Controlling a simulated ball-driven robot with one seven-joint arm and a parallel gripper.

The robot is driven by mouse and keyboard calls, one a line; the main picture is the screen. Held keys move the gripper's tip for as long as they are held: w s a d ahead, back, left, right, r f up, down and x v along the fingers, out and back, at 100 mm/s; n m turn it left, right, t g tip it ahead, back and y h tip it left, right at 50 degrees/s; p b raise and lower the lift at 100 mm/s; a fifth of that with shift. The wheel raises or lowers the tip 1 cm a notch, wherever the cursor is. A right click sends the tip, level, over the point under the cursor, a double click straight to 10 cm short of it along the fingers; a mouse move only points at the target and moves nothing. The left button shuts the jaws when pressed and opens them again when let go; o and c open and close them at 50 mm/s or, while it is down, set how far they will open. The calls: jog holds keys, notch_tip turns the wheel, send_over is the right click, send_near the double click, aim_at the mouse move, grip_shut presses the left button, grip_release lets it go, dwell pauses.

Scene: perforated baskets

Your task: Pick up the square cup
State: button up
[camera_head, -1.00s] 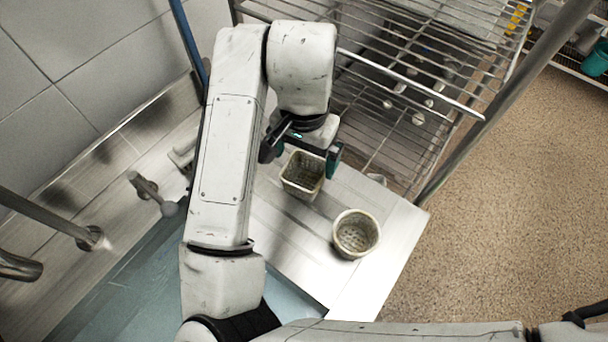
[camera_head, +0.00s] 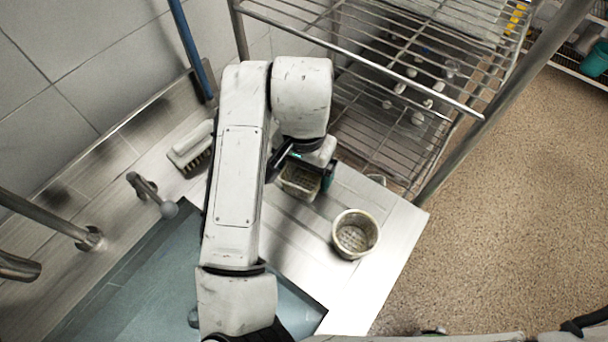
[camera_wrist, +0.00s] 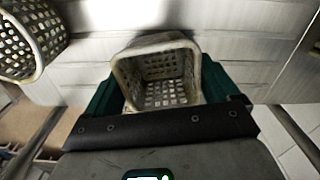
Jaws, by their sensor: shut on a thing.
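The square cup is a beige perforated basket (camera_head: 299,182) on the steel counter in the head view, partly covered by my gripper. In the wrist view the square cup (camera_wrist: 158,76) sits upright between my gripper's dark green fingers, its open top and holed walls showing. My gripper (camera_head: 303,170) is shut on it, with one finger at either side. I cannot tell whether the cup's base touches the counter.
A round perforated basket (camera_head: 355,234) stands on the counter to the right and nearer; it also shows in the wrist view (camera_wrist: 30,42). A wire rack (camera_head: 385,110) is behind.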

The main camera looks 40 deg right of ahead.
aim_at(304, 183)
jog(key=shift+r, duration=0.15)
jog(key=shift+r, duration=0.25)
notch_tip(304, 183, up, 2)
jog(key=shift+r, duration=0.25)
jog(key=s+r, duration=0.2)
jog(key=s+a+r+p, duration=0.1)
jog(key=s+r, duration=0.1)
jog(key=r, duration=0.1)
jog(key=shift+s+a+r, duration=0.1)
jog(key=shift+s+r, duration=0.15)
jog(key=shift+r, duration=0.05)
jog(key=s+a+r, duration=0.2)
jog(key=s+r, duration=0.2)
jog(key=s, duration=0.5)
